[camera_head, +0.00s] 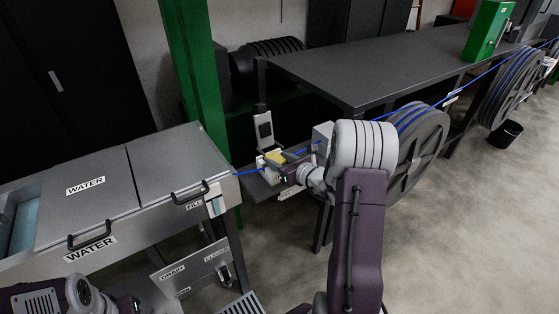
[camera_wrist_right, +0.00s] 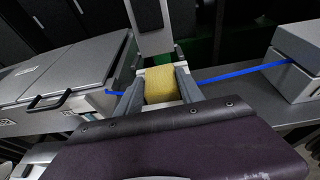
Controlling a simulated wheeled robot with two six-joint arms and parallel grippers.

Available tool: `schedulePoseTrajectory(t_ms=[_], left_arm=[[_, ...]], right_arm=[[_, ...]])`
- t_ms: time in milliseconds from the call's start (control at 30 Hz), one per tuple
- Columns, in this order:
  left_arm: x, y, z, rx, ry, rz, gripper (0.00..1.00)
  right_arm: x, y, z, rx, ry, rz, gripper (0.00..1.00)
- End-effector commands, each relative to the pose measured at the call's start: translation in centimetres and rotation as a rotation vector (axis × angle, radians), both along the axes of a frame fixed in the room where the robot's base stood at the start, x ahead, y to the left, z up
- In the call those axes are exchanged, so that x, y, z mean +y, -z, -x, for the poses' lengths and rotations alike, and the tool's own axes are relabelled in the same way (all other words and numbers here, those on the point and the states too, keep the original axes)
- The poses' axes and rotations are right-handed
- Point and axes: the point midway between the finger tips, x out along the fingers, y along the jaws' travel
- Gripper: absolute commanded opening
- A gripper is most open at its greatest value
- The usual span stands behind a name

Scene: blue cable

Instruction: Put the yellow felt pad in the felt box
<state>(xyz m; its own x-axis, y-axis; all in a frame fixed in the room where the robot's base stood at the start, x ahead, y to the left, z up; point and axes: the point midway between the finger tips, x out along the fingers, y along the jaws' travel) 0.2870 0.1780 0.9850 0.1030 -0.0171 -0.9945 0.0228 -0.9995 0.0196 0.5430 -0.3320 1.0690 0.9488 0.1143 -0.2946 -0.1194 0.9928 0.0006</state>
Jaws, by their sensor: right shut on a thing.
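The yellow felt pad (camera_head: 275,155) is held between the fingers of my right gripper (camera_head: 281,161). In the right wrist view the pad (camera_wrist_right: 160,88) sits between the two grey fingers (camera_wrist_right: 158,82). The felt box looks to be the small pale box with its lid (camera_head: 264,130) raised, just beyond the pad; the lid also shows in the wrist view (camera_wrist_right: 148,18). The pad is at or over the box's opening; I cannot tell whether it touches the inside, as pad and fingers hide it. Parts of my left arm show at the bottom left, but its jaws do not.
A blue cable (camera_head: 247,172) runs from the water tank (camera_head: 95,190) past the felt box to a grey box (camera_wrist_right: 292,62) and large reels (camera_head: 418,140). A green post (camera_head: 190,70) stands behind. A dark table (camera_head: 380,65) lies beyond.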

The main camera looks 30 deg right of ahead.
Motion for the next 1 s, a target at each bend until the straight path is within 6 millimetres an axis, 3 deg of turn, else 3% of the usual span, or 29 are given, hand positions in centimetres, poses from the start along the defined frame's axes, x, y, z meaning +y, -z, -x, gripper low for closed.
schedulePoseTrajectory(t_ms=[167, 200, 267, 533, 1000], left_arm=[[0.0, 0.7, 0.0, 0.000, 0.000, 0.000, 0.36], [0.0, 0.6, 0.0, 0.000, 0.000, 0.000, 0.36], [0.0, 0.5, 0.0, 0.000, 0.000, 0.000, 0.36], [0.0, -0.5, 0.0, 0.000, 0.000, 0.000, 0.36], [0.0, 0.9, 0.0, 0.000, 0.000, 0.000, 0.36]], right_arm=[[0.0, 0.5, 0.0, -0.001, 0.000, 0.000, 0.07], [0.0, 0.4, 0.0, 0.000, 0.000, 0.000, 0.50], [0.0, 0.4, 0.0, 0.000, 0.000, 0.000, 0.67], [0.0, -0.4, 0.1, 0.001, 0.000, -0.002, 0.67], [-1.3, -3.0, 9.3, -0.001, 0.005, 0.000, 0.67]])
